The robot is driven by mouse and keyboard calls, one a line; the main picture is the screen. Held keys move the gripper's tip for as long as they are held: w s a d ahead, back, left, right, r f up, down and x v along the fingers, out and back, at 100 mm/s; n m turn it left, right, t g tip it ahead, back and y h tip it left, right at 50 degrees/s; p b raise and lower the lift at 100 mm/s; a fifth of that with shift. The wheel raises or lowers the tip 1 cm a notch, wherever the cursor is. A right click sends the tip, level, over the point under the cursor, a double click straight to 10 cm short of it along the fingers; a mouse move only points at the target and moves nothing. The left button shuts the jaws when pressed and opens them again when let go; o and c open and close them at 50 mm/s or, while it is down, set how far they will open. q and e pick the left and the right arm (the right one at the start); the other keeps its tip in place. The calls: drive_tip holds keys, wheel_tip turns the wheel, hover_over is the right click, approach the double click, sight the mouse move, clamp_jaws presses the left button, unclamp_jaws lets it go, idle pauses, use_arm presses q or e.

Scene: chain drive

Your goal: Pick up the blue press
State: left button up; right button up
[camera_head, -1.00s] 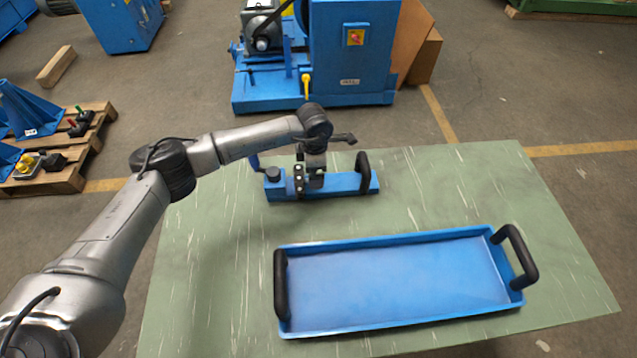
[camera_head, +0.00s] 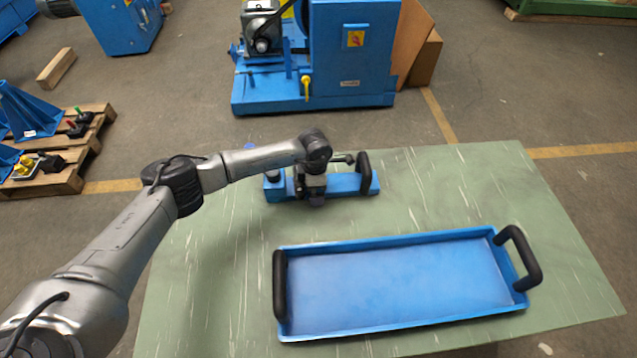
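The blue press (camera_head: 345,184) lies on the green table near its far edge. It has a long blue body with a black handle (camera_head: 364,170) at its right end. My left arm comes in from the left, and its gripper (camera_head: 314,196) is low at the left-middle part of the press, covering some of it. The wrist hides much of the fingers, so I cannot tell whether they are apart or closed on the press. My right gripper is not in view.
A blue tray (camera_head: 400,327) with black handles at both ends stands empty in front of the press. The green table (camera_head: 470,190) is bare around them. A large blue machine (camera_head: 350,55) stands on the floor behind the table. A pallet (camera_head: 68,180) is at the left.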

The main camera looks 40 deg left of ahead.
use_arm(q)
drive_tip(key=c, duration=1.8)
drive_tip(key=shift+r, duration=0.2)
clamp_jaws()
drive_tip(key=shift+r, duration=0.1)
